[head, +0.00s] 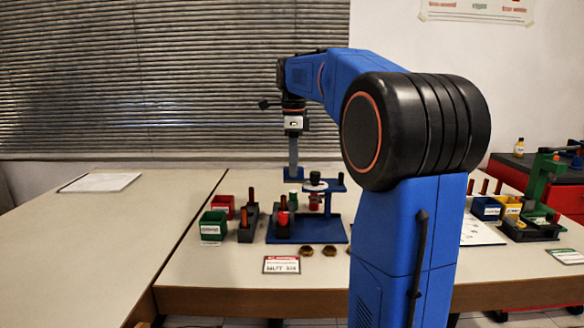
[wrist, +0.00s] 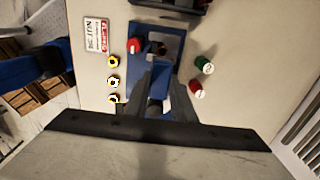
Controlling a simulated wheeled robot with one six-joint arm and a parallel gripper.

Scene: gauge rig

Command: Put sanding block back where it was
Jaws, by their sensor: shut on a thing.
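My gripper (head: 293,174) hangs pointing down over the back of the blue gauge rig (head: 340,234), fingers close together. A small blue block (head: 308,173) shows at its fingertips; I take it as the sanding block, held in the jaws and raised above the table. In the wrist view the fingers (wrist: 168,98) reach over the rig's blue frame (wrist: 180,45), and what they hold is dark and hard to make out. The place under the block is partly hidden by the rig.
Brass nuts (head: 307,250) and a label card (head: 281,265) lie in front. My arm hides the right middle. The table's left part is clear except for a white sheet (head: 100,182).

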